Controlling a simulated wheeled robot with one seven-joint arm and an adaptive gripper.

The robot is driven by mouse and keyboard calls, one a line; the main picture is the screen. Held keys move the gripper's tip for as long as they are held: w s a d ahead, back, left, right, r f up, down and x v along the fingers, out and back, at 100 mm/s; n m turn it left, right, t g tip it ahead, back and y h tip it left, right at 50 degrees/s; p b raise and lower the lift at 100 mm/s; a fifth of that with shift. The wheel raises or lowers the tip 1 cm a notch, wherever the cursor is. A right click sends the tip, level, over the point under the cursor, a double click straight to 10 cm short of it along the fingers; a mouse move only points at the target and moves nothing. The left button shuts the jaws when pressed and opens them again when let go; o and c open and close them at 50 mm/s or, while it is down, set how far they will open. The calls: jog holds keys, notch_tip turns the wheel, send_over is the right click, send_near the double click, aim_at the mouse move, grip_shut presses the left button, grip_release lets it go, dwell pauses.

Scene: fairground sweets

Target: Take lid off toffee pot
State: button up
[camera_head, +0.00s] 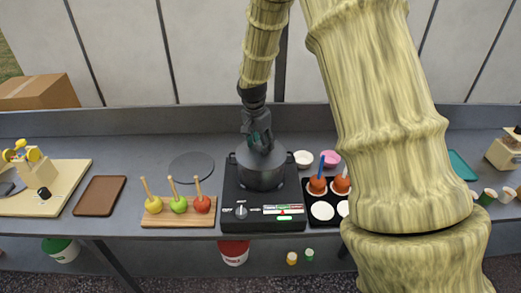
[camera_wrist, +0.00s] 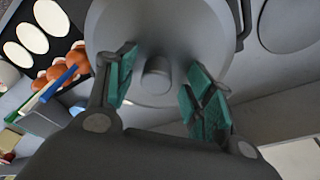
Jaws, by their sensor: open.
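The grey toffee pot (camera_head: 262,178) stands on a black hob with a knob and a coloured display. Its lid (camera_wrist: 200,28) fills the top middle of the wrist view, with a round knob (camera_wrist: 155,78) at its centre. My gripper (camera_head: 262,142) is directly above the pot in the head view and hides part of the lid. In the wrist view my gripper (camera_wrist: 166,85) is open, with one green-padded finger on each side of the knob. There is a gap between each finger and the knob, and nothing is held.
A wooden board (camera_head: 178,218) with several apples on sticks stands left of the hob (camera_head: 230,212). A dark round mat (camera_head: 191,167) lies empty behind it. A black tray (camera_head: 309,188) with coated apples and white discs is on the right, with two small bowls behind.

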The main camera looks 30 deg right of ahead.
jog(key=shift+s+r, duration=0.1)
jog(key=shift+s, duration=0.2)
jog(key=shift+w, duration=0.1)
grip_shut()
